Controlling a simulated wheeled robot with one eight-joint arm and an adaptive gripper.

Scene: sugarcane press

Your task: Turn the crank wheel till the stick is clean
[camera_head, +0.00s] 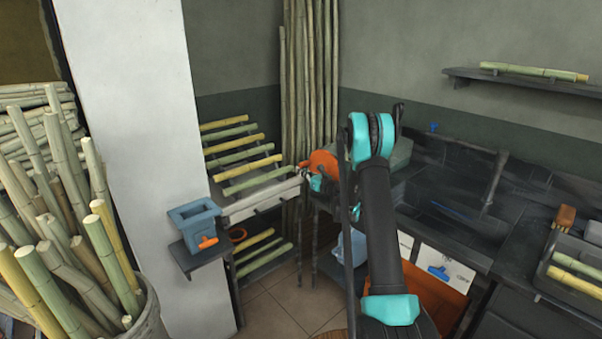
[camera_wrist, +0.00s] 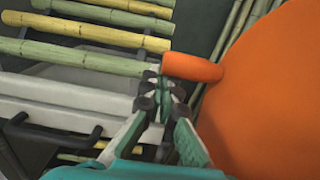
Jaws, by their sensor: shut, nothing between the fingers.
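The orange crank wheel (camera_head: 322,161) is mid-picture in the head view, partly hidden by my arm. In the wrist view its disc (camera_wrist: 265,95) fills the right side, and its orange handle (camera_wrist: 192,67) sticks out to the left. My gripper (camera_wrist: 164,84) is shut and empty, its fingertips just below the handle's free end; I cannot tell if they touch. It also shows in the head view (camera_head: 308,175). A green cane stick (camera_head: 260,175) lies above a pale trough (camera_head: 262,200); I cannot tell whether it is the task's stick. The press body is mostly hidden.
A rack with several canes (camera_head: 238,137) stands behind the trough. A blue-grey box (camera_head: 193,219) sits on a small shelf at left. A dark counter (camera_head: 455,200) runs along the right. A basket of canes (camera_head: 145,312) stands at far left. Some floor (camera_head: 290,300) is clear.

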